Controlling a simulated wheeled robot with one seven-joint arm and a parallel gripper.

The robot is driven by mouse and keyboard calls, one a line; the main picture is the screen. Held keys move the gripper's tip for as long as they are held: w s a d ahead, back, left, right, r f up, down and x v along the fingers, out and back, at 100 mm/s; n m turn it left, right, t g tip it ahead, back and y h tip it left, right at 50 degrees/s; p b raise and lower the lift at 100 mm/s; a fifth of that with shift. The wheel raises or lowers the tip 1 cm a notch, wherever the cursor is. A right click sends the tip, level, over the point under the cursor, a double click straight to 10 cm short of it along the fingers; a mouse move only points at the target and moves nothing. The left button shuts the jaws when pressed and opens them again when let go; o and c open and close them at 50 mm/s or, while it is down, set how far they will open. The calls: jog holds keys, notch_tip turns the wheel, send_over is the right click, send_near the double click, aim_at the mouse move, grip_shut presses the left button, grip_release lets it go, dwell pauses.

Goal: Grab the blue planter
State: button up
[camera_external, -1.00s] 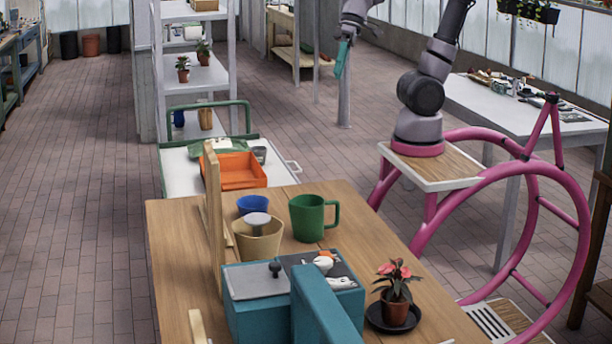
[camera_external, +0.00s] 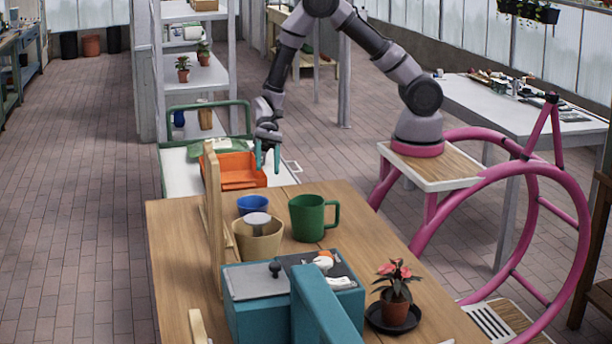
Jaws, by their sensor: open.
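The blue planter (camera_external: 252,206) is a small round pot on the wooden table (camera_external: 190,260), near its far edge. A beige pot (camera_external: 258,245) with a grey knob-like object in it stands just in front and hides part of it. My gripper (camera_external: 267,168) is open and empty, with teal fingers pointing down. It appears above and a little right of the planter in the picture, apart from it, in front of the orange tray.
A green mug (camera_external: 313,217) stands close on the planter's right. An upright wooden frame (camera_external: 213,215) is on its left. An orange tray (camera_external: 240,171) sits on a white cart behind. A teal box (camera_external: 250,306) and potted flower (camera_external: 396,292) are nearer the camera.

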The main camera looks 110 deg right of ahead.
aim_at(266, 199)
jog(key=f, duration=0.1)
jog(key=f+m, duration=0.1)
jog(key=w+f, duration=0.1)
jog(key=shift+d+f+t, duration=0.3)
jog(key=shift+d+f, duration=0.05)
jog(key=shift+a+f+m, duration=0.1)
jog(key=shift+f+m, duration=0.2)
jog(key=shift+f, duration=0.05)
jog(key=x, duration=0.5)
jog(key=shift+a, duration=0.1)
jog(key=x, duration=0.4)
jog(key=shift+s+a, duration=0.3)
jog(key=shift+s, duration=0.05)
jog(key=shift+w+a+f, duration=0.2)
jog(key=shift+a, duration=0.2)
grip_shut()
